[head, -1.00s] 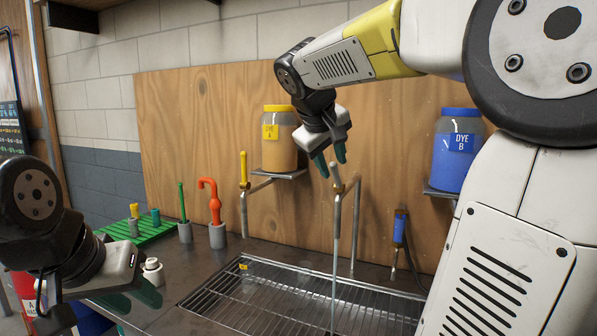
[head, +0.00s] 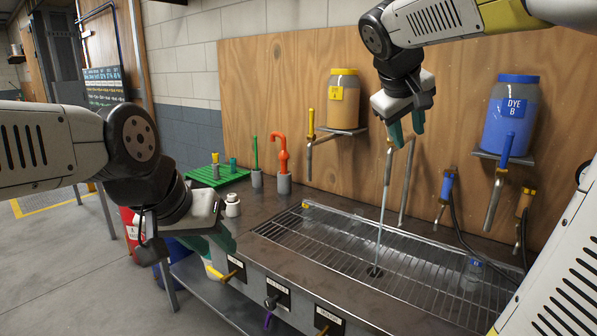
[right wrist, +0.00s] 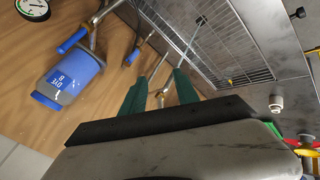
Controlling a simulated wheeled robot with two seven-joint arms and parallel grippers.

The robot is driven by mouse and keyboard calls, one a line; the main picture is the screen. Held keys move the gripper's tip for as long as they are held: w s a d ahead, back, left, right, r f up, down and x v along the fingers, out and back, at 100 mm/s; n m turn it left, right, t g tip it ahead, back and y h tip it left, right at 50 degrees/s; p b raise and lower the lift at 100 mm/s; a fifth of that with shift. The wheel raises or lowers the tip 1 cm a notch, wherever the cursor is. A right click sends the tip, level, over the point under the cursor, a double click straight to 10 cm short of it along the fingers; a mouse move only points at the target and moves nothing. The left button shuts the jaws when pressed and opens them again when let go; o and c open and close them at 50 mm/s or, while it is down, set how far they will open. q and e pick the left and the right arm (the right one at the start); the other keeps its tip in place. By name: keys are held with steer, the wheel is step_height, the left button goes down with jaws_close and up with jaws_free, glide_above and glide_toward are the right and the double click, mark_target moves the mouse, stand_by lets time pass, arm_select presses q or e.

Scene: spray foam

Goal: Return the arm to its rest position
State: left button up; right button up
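My right gripper (head: 406,128) hangs above the middle tap (head: 407,165), right of the yellow DYE A jar (head: 342,102), in the head view. Its green fingers stand apart, and in the right wrist view (right wrist: 158,82) nothing sits gripped between them; a tap pipe shows beyond. My left gripper (head: 220,243) is low at the left, by the counter's front edge. Its green fingers are partly hidden by its own wrist, so its opening is unclear. No held object shows there.
A blue DYE B jar (head: 510,118) stands on a right shelf with taps below it. A thin pale stream falls onto the sink grate (head: 330,250). An orange tool (head: 281,155), green tray (head: 213,178) and white bottle (head: 232,205) stand at the left. Valve handles line the front.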

steer(key=s+a+f+m+y, duration=0.1)
steer(key=s+a+f+y, duration=0.2)
steer(key=s+f, duration=0.4)
steer(key=s+a+f+m+y, duration=0.2)
steer(key=s+a+f+y, duration=0.2)
steer(key=s+f, duration=0.4)
steer(key=s+a, duration=0.1)
steer(key=s, duration=0.1)
steer(key=shift+s+a, duration=0.35)
steer(key=shift+a, duration=0.05)
